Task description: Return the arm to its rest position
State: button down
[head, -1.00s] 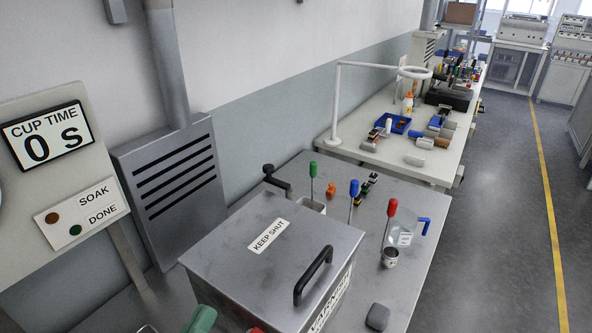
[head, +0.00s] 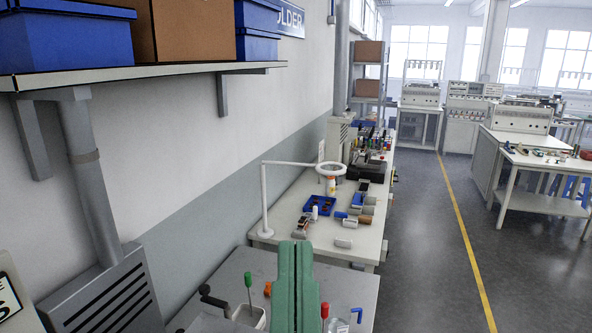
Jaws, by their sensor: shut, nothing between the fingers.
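My green arm link (head: 296,285) stands upright at the bottom middle of the head view, in front of the near grey bench (head: 245,265). My gripper does not show in this view, so its fingers cannot be seen. The arm link hides the middle of the near bench and part of what stands on it.
A green-handled tool (head: 248,281) and a red-handled tool (head: 325,310) stand either side of my arm. Beyond is a white bench with a ring lamp (head: 331,169) and a blue tray (head: 319,205). A shelf (head: 150,74) overhangs at left.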

notch_tip(320, 180, up, 20)
jog(key=p, duration=1.6)
jog(key=shift+a+r, duration=0.15)
jog(key=shift+r, duration=0.05)
